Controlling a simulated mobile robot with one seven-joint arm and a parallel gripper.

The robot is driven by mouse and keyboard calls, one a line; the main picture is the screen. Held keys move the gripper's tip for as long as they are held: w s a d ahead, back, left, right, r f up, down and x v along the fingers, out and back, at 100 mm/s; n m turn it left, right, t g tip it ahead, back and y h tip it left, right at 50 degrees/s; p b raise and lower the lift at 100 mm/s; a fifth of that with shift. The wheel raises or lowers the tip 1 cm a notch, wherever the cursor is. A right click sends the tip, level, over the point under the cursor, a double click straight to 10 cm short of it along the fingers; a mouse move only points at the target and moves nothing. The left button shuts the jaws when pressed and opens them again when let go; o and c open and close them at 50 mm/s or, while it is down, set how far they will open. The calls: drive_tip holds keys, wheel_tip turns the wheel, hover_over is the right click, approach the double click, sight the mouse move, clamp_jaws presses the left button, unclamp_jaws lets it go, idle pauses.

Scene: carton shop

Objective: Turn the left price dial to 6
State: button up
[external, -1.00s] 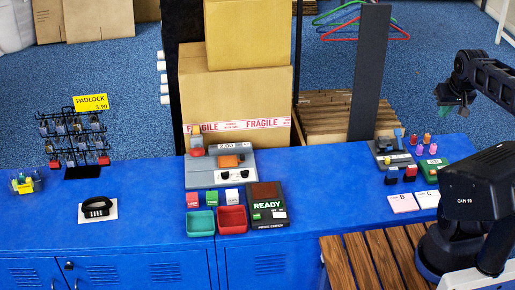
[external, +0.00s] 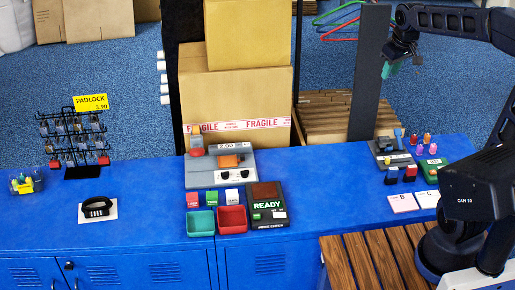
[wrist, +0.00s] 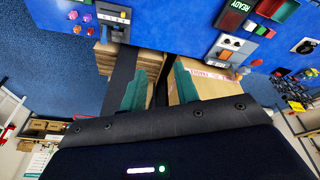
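The grey pricing device (external: 205,179) stands on the blue counter with a display (external: 230,147) that seems to read 2.00. Two small black dials sit on its front, the left dial (external: 225,175) and the right dial (external: 246,173). Their pointer settings are too small to read. The device also shows in the wrist view (wrist: 219,53), turned upside down. My gripper (external: 391,67) is raised high at the right, well away from the device. In the wrist view its two green fingers stand apart with nothing between them (wrist: 160,85).
Stacked cardboard boxes (external: 236,95) stand behind the device. A dark upright post (external: 370,70) is near my gripper. Red and green trays (external: 231,219) and a READY box (external: 267,206) lie in front of the device. A padlock rack (external: 75,140) stands at left.

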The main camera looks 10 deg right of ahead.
drive_tip(key=w+a+f+n, duration=0.3)
drive_tip(key=w+a+f, duration=0.1)
drive_tip(key=w+a, duration=0.65)
drive_tip(key=n+g+h, duration=0.1)
drive_tip(key=n+g, duration=0.2)
drive_tip(key=n, duration=0.7)
hover_over(226, 174)
wheel_tip(226, 174, down, 32)
drive_tip(key=f, duration=1.1)
drive_tip(key=shift+w+f, duration=0.1)
drive_tip(key=shift+w, duration=0.15)
drive_tip(key=shift+c, duration=0.2)
clamp_jaws()
